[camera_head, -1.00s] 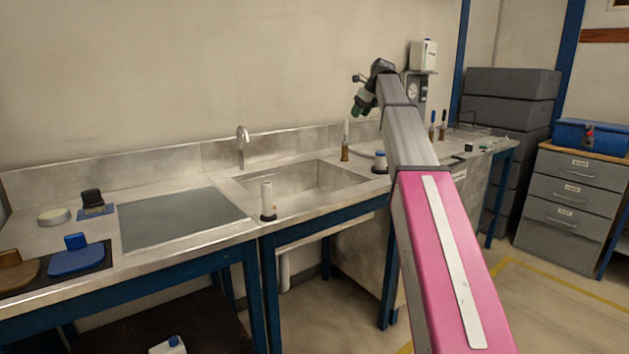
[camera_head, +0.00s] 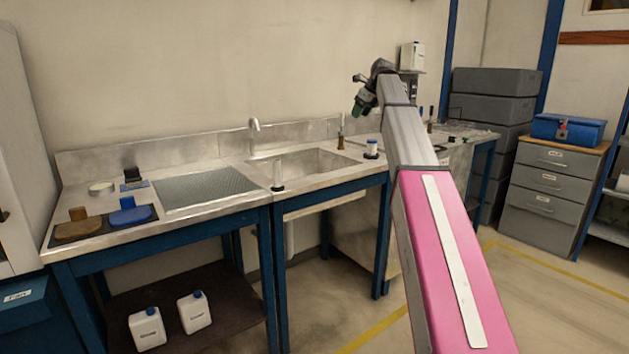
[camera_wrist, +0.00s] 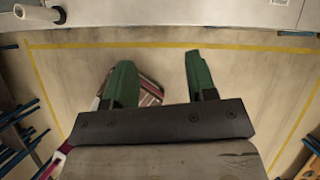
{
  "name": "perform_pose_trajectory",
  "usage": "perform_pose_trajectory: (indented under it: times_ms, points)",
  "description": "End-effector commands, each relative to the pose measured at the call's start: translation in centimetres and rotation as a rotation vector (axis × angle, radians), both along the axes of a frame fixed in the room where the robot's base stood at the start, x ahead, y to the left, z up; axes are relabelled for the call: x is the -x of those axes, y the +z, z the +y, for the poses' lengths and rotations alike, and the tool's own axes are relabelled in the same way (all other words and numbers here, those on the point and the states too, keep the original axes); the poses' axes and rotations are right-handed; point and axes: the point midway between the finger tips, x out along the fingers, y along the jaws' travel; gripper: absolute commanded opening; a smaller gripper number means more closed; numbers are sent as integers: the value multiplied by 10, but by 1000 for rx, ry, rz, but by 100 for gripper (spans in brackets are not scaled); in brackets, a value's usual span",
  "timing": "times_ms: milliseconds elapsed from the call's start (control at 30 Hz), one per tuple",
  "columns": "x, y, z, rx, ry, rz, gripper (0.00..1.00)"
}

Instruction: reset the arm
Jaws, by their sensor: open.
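My arm rises on the right side of the head view, with a pink lower link and a grey upper link. My gripper (camera_head: 364,100) is at its far end, small and dark with green, in front of the back wall.
A steel bench with a sink (camera_head: 310,162) and tap (camera_head: 254,130) runs along the wall. Two white jugs (camera_head: 147,328) stand on its lower shelf. A drawer cabinet (camera_head: 550,195) with a blue toolbox (camera_head: 567,132) stands at right. The floor before the bench is clear.

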Motion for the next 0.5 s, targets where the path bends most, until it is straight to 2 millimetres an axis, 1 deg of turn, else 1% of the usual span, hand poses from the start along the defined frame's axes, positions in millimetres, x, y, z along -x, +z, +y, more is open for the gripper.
perform_pose_trajectory:
  times_ms: [33,267,367,500]
  points:
    - [3,-9,0,8,14,-1,52]
    - [9,-40,1,48,84,-16,52]
    - [13,-59,1,71,124,-25,52]
    - [21,-91,1,113,200,-39,52]
